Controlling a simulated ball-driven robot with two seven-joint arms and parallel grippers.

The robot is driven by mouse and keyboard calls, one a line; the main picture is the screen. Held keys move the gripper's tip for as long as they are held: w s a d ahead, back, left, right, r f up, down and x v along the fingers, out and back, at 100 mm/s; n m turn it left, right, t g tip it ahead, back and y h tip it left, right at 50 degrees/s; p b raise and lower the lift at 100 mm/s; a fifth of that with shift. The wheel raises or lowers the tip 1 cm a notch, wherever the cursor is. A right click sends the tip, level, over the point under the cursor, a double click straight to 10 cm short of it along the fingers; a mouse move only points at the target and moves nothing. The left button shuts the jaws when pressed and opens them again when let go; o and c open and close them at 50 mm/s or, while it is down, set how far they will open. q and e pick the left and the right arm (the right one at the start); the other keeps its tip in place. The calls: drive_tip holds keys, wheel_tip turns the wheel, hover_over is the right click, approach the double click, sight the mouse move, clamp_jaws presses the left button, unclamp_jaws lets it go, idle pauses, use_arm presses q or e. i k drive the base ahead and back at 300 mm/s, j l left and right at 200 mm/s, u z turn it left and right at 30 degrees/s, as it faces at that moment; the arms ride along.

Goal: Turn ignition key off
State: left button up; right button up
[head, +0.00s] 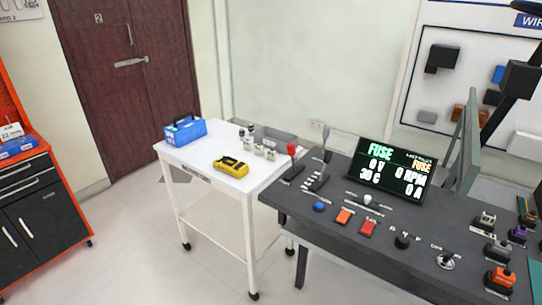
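A round silver fitting with a dark piece standing up from it, which looks like the ignition key (447,260) in its switch, sits at the right front of the dark grey bench (340,236). A small label beside it is too small to read, and I cannot tell which position the key is in. The display (393,171) behind it reads FUSE, 0 V, 30 C, 0 RPM and 0 A. Neither of my grippers shows in the head view.
Left of the key are a black knob (404,240), a red switch (368,228), an orange switch (344,216) and a blue button (319,207). Levers stand at the bench's left end. Connectors (500,279) crowd the right. A white cart (200,166) adjoins the bench.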

sight(447, 257)
drive_tip(key=z, duration=1.45)
